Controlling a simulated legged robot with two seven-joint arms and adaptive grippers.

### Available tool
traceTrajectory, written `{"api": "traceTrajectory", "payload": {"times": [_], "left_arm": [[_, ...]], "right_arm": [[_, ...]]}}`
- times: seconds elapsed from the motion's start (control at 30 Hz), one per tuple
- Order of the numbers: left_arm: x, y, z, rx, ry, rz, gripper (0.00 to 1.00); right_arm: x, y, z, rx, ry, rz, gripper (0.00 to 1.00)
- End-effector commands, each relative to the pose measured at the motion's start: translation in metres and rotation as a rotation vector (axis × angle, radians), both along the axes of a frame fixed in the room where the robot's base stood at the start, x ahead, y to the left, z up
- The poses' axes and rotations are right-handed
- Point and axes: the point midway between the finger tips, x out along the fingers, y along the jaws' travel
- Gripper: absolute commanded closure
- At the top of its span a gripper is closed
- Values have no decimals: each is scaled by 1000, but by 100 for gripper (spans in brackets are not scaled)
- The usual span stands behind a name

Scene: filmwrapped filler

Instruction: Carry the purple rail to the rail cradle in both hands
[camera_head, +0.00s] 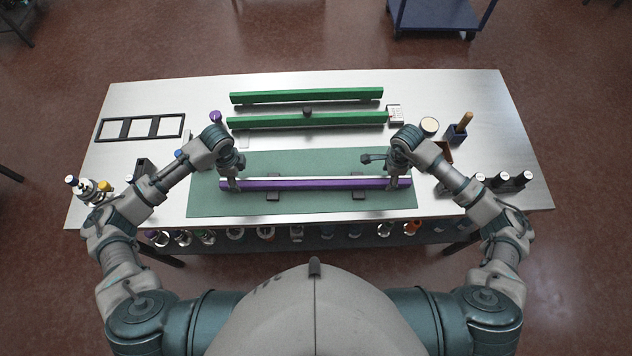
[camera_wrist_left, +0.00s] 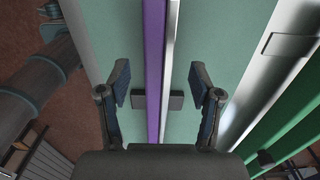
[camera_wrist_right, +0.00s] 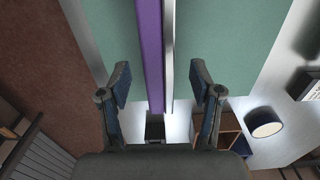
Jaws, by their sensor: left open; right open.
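The purple rail (camera_head: 315,184), with a pale strip along one side, lies left to right over the green mat (camera_head: 205,200). Two small dark blocks (camera_head: 273,196) on the mat show at its near edge; they may be the rail cradle. In the left wrist view, a block (camera_wrist_left: 177,101) shows on both sides of the rail (camera_wrist_left: 153,60). I cannot tell whether the rail touches it. My left gripper (camera_head: 232,181) is open around the rail near its left end. My right gripper (camera_head: 397,181) is open around it near its right end. Neither is closed on it.
Two green rails (camera_head: 306,96) lie at the back of the table. A black frame (camera_head: 140,118) is at the left. A blue cart (camera_head: 434,18) is beyond the table.

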Motion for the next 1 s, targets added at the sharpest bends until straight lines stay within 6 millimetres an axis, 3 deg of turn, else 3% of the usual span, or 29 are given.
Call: {"api": "traceTrajectory", "payload": {"times": [0.1,0.3,0.67,0.9,0.93,1.0], "left_arm": [[-1,0,-19,0,3,1,35],[0,0,-36,-1,1,0,35],[0,0,-40,0,0,0,35],[0,0,-39,0,0,0,95],[0,0,-39,0,0,0,100],[0,0,-39,0,0,0,100]], "right_arm": [[-1,0,-19,0,3,0,35],[0,0,-36,0,1,0,35],[0,0,-39,0,-1,1,35],[0,0,-39,0,0,1,95],[0,0,-39,0,0,1,100],[0,0,-39,0,0,1,100]]}}
